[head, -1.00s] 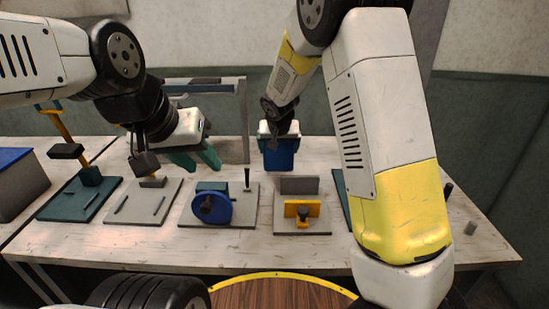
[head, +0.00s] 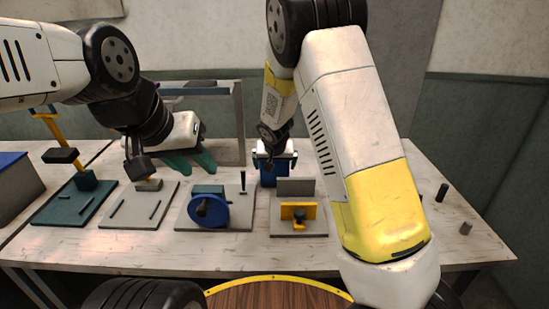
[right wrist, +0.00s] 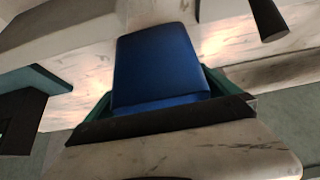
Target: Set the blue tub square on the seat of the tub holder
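The blue tub (head: 268,177) is in my right gripper (head: 274,157), above the back of the table. In the right wrist view the tub (right wrist: 160,65) fills the middle, with green fingers (right wrist: 157,106) on both sides of it. No fixture can be surely told as the tub holder; one with a grey base (head: 299,228) and yellow bracket (head: 310,213) stands just in front. My left gripper (head: 190,163) is open and empty at the left.
A fixture with a blue wheel (head: 208,211), a grey slotted plate (head: 125,215) and a teal plate with a yellow lever (head: 65,207) stand leftward. A grey frame (head: 239,120) rises behind. Dark pegs (head: 442,192) stand at right. My right arm hides part of the table.

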